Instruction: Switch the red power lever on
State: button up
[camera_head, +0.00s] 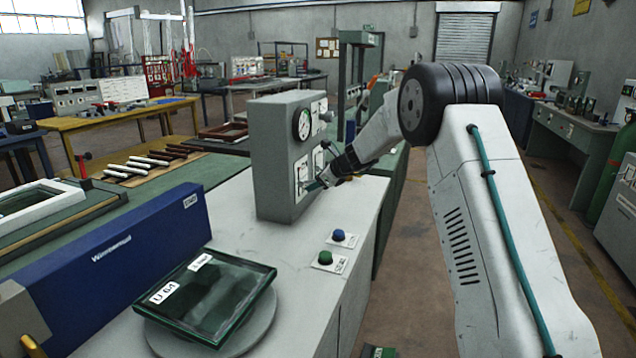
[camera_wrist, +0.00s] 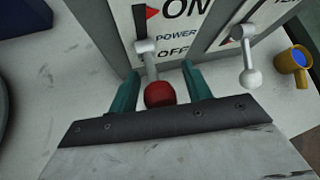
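The power lever (camera_wrist: 151,68) has a grey shaft and a red ball knob (camera_wrist: 160,94), seen in the wrist view. It hangs from a pivot on the panel marked ON, POWER and OFF (camera_wrist: 176,30), with its knob down past the OFF mark. My gripper (camera_wrist: 161,76) is open, one teal finger on each side of the red knob, with a small gap visible on both sides. In the head view, my gripper (camera_head: 318,184) is at the lower front of the grey control box (camera_head: 275,150); the lever is too small to make out there.
A second lever with a white knob (camera_wrist: 250,78) is close to the right of my gripper. A yellow mug (camera_wrist: 293,66) stands beyond it. Blue (camera_head: 338,235) and green (camera_head: 325,257) buttons and a dark glass slab (camera_head: 205,295) are on the pale bench.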

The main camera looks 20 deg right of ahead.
jog(key=v, duration=0.7)
jog(key=shift+s+d+r, duration=0.2)
jog(key=shift+s, duration=0.05)
